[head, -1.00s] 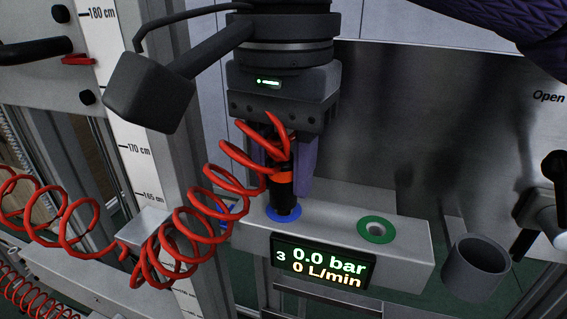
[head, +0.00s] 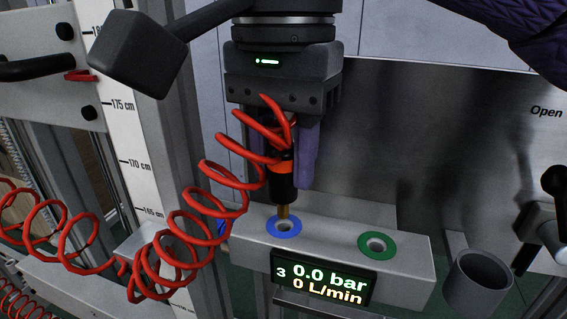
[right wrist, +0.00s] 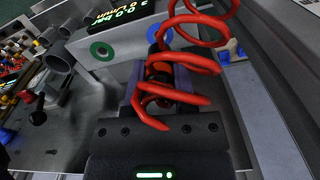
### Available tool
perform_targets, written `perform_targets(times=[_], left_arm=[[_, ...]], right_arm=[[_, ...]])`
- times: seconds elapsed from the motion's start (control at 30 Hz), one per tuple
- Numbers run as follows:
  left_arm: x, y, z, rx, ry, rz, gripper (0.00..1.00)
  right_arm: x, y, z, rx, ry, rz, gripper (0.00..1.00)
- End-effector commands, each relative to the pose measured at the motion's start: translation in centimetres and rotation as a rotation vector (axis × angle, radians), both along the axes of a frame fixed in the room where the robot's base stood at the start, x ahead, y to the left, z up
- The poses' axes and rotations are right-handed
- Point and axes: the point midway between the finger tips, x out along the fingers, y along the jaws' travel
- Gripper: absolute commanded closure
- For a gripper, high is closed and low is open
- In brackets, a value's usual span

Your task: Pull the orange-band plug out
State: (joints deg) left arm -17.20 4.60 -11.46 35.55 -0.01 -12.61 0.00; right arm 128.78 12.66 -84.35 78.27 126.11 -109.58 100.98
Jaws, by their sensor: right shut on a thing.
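The orange-band plug (head: 282,178) is black with an orange ring and a brass tip, and a red coiled hose runs from its top. My right gripper (head: 292,165) is shut on it from above and holds it upright. The brass tip is over the blue-ringed socket (head: 284,227) on the grey block (head: 335,233); its lower end is at the socket's opening, and I cannot tell whether it is fully clear. In the right wrist view the red coils (right wrist: 185,62) hide most of the plug. My left gripper is not in view.
A green-ringed socket (head: 377,245) is empty at the block's right. The block's display (head: 322,279) reads 3, 0.0 bar, 0 L/min. A grey cup (head: 478,279) stands at the right. The red hose (head: 190,240) loops left past a ruler post (head: 125,120).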

Motion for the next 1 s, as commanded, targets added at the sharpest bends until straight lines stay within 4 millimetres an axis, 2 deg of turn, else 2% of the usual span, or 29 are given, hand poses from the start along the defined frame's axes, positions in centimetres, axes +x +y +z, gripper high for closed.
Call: perform_targets(times=[0.27, 0.7, 1.0], left_arm=[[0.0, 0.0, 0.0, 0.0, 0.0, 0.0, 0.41], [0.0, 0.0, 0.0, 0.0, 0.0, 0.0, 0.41], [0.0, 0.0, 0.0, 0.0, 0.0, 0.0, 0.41]], right_arm=[[0.0, 0.0, 0.2, 0.0, 0.0, 0.0, 1.0], [0.0, 0.0, 4.3, -0.001, 0.0, -0.001, 1.0], [0.0, 0.0, 4.5, 0.0, 0.0, 0.001, 1.0]])
